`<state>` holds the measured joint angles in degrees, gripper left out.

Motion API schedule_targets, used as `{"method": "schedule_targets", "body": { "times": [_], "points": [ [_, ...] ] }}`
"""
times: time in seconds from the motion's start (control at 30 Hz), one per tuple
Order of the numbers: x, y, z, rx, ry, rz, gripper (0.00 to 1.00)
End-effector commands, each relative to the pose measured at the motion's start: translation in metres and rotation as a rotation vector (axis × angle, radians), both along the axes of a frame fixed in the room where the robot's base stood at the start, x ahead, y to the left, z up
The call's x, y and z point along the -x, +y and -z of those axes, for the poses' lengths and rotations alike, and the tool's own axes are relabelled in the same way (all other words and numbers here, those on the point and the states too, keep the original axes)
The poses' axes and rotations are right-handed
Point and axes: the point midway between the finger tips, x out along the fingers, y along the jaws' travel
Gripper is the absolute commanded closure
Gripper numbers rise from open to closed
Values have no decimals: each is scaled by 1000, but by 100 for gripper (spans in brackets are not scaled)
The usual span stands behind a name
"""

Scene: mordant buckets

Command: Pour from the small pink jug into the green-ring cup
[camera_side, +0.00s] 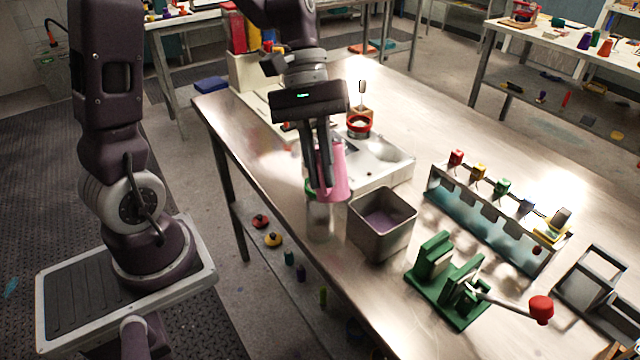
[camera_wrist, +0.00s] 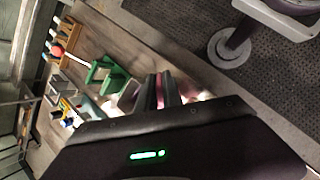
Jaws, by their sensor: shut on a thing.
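The small pink jug (camera_side: 338,178) is held off the table between the fingers of my gripper (camera_side: 322,180), which is shut on it. The jug looks slightly tilted, but the fingers hide much of it and I cannot see its mouth or contents. In the wrist view a pink strip of the jug (camera_wrist: 160,90) shows between the fingers (camera_wrist: 167,90). A bit of green (camera_side: 309,188), likely the ring of the green-ring cup, shows just left of the fingers. A faint clear body (camera_side: 319,222) stands below it.
A square metal bin (camera_side: 382,222) stands close to the right of the jug. A green press (camera_side: 450,280) and a rack (camera_side: 490,222) with coloured tops stand further right. The table's front edge is near.

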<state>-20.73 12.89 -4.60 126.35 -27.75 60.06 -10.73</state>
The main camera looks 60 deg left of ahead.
Motion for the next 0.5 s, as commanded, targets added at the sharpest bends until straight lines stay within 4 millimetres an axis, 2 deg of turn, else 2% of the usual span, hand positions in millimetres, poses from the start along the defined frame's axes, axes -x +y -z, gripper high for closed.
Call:
{"method": "schedule_targets", "body": {
  "times": [0.5],
  "points": [
    [-1, 1, -3, 32, 9, -1, 100]
  ]
}}
